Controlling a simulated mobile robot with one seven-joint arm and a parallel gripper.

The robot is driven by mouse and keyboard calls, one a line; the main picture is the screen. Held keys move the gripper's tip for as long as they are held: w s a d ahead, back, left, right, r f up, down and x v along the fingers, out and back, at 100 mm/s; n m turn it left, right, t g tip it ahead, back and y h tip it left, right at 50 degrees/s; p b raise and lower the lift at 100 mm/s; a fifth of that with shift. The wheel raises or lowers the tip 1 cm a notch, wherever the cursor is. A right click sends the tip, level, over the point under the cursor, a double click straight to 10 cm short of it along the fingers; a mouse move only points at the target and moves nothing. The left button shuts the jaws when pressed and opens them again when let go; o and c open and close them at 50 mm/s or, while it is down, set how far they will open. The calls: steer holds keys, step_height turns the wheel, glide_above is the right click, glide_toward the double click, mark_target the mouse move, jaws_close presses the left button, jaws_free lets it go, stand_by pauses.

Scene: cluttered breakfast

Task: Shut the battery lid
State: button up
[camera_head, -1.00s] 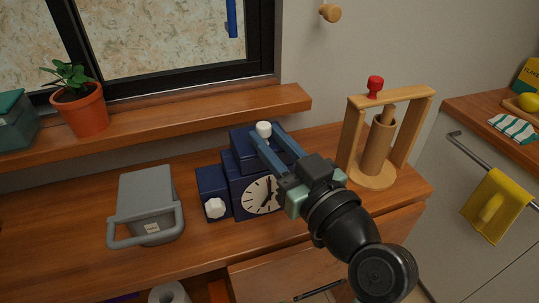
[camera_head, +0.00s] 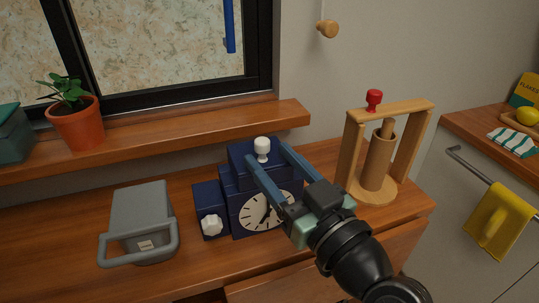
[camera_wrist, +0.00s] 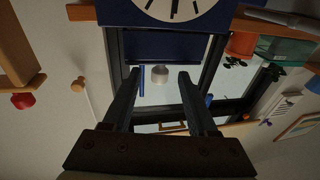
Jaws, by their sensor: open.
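A navy blue clock (camera_head: 240,211) with a white face stands on the wooden counter. Its raised top part (camera_head: 240,157) carries a white knob (camera_head: 262,149); the knob also shows in the wrist view (camera_wrist: 160,74). A smaller navy box (camera_head: 208,195) with a white knob (camera_head: 212,225) on its front adjoins the clock's left side. I cannot tell for certain which part is the battery lid. My gripper (camera_head: 267,155) is open, its fingers on either side of the top knob in the head view. In the wrist view my gripper (camera_wrist: 160,75) has visible gaps beside the knob.
A grey handled container (camera_head: 141,205) stands left on the counter (camera_head: 75,230). A wooden frame with a red knob (camera_head: 373,98) and an upright cylinder (camera_head: 377,162) stands close right of my gripper. A potted plant (camera_head: 75,122) sits on the sill.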

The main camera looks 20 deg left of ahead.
steer(key=v, duration=1.1)
steer(key=shift+s+d+b, duration=0.15)
steer(key=shift+b, duration=0.3)
steer(key=w+r+m+t+h, duration=0.4)
steer(key=w+r+t+h, duration=0.2)
steer(key=r, duration=0.6)
steer(key=s+r+m+t+h, duration=0.3)
steer(key=s+r+t+h, duration=0.1)
steer(key=r, duration=0.5)
steer(key=s+r+m+t+h, duration=0.2)
steer(key=s+r+t+h, duration=0.15)
steer(key=r, duration=0.65)
step_height(320, 180, up, 20)
steer(key=p, duration=2.2)
steer(key=shift+d, duration=0.3)
steer(key=shift+t, duration=0.25)
